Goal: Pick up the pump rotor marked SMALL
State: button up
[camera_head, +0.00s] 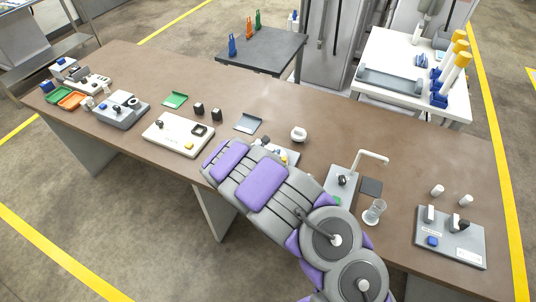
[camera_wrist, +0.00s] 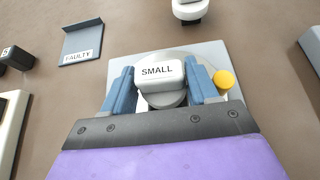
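The pump rotor marked SMALL (camera_wrist: 160,72) is a pale block with black lettering above a rounded grey part, in the middle of the wrist view. It is at a light grey plate (camera_wrist: 200,52) on the brown table. My gripper (camera_wrist: 161,82) has two blue fingers, one on each side of the rotor block. The inner faces are very close to the block's sides; I cannot tell whether they press on it. In the head view my own arm mostly hides the rotor and the gripper.
A yellow knob (camera_wrist: 223,80) is close to the right finger. A grey tray marked FAULTY (camera_wrist: 82,46) lies left, and a white round part (camera_head: 298,134) stands beyond. A white device (camera_head: 178,135) is left of my arm; a stand with a bent pipe (camera_head: 343,180) is right.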

jog(key=shift+d+r, duration=0.1)
jog(key=shift+d, duration=0.1)
jog(key=shift+c, duration=2.8)
jog(key=shift+r, duration=0.1)
